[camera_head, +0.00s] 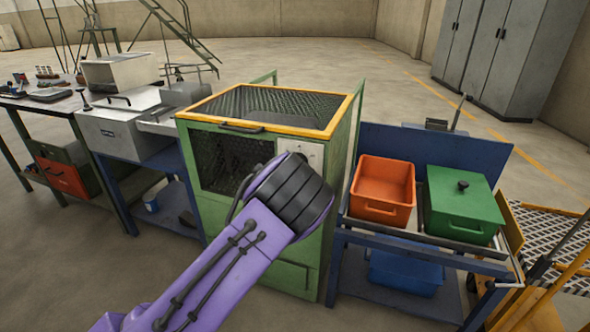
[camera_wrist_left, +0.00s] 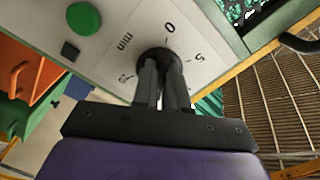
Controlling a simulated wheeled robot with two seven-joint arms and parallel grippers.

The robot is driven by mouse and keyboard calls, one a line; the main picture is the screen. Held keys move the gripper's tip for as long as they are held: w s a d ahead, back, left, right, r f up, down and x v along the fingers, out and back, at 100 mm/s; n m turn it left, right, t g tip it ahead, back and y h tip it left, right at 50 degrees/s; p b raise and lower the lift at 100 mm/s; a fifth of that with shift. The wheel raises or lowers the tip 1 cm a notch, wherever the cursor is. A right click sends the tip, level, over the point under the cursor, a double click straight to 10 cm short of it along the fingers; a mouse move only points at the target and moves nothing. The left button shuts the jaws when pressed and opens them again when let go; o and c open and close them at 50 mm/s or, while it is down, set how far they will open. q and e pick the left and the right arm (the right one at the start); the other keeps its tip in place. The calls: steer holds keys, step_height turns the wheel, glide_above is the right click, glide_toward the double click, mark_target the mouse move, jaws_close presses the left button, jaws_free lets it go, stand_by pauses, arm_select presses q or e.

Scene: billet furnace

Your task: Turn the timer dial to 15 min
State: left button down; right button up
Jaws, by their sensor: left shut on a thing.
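The timer dial (camera_wrist_left: 157,54) is a dark round knob on a pale panel (camera_wrist_left: 108,62) in the left wrist view. Around it are printed "0", "5", "min" and a further number near the left finger that is hard to read. My left gripper (camera_wrist_left: 161,70) is shut on the dial, its two dark fingers closed around it. The fingers cover much of the dial, and I cannot tell its pointer's setting. In the head view my purple left arm hides the dial and gripper; part of the panel (camera_head: 305,151) shows on the green cabinet. My right gripper is not in view.
The green cabinet (camera_head: 208,220) has a mesh front and a yellow-edged top. A green button (camera_wrist_left: 83,18) is on the panel. Right of the cabinet, a blue cart (camera_head: 345,236) holds an orange bin (camera_head: 383,212) and a green lidded box (camera_head: 462,218). A workbench stands left.

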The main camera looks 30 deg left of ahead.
arm_select(q)
steer(key=shift+s+f, duration=0.1)
steer(key=shift+f, duration=0.1)
stand_by(0.3)
steer(key=c, duration=1.2)
jaws_free()
steer(key=shift+o, duration=0.2)
steer(key=shift+r, duration=0.1)
steer(key=p+v, duration=0.2)
steer(key=v, duration=0.8)
steer(key=shift+s, duration=0.25)
